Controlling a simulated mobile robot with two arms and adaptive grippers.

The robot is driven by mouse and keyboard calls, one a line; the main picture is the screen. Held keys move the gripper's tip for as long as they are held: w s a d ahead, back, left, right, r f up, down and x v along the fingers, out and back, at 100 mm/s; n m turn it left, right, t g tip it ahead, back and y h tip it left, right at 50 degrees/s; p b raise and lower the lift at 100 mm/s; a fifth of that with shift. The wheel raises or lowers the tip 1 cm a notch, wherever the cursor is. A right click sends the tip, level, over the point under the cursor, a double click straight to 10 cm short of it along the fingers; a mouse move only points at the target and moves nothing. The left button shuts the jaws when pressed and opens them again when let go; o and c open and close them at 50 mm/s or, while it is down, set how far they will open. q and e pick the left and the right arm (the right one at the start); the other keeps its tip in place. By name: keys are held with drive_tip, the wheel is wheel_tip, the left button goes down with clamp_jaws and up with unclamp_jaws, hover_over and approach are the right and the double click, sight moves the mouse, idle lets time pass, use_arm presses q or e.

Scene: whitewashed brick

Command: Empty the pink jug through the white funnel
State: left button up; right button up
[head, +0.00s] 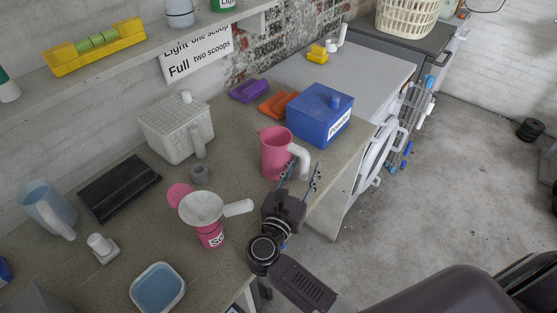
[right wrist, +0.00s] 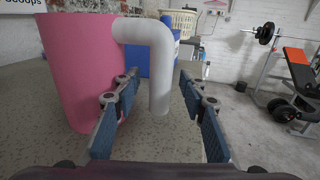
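The pink jug (head: 275,152) stands upright on the counter with its white handle (head: 301,162) toward my right gripper. My right gripper (head: 301,182) is open at the handle. In the right wrist view the handle (right wrist: 159,85) hangs between the two open fingers (right wrist: 158,110), and the jug body (right wrist: 80,70) is just left of them. The white funnel (head: 201,207) sits in the mouth of a pink labelled bottle (head: 211,238), its white grip pointing right. A pink round lid (head: 179,194) shows beside the funnel. My left gripper is not in view.
A blue box (head: 319,115) stands just behind the jug, with orange (head: 278,104) and purple scoops (head: 249,91) nearby. The counter's front edge runs under my right arm.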

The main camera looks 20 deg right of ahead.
drive_tip(key=shift+c, duration=0.6)
clamp_jaws()
drive_tip(key=shift+r, duration=0.15)
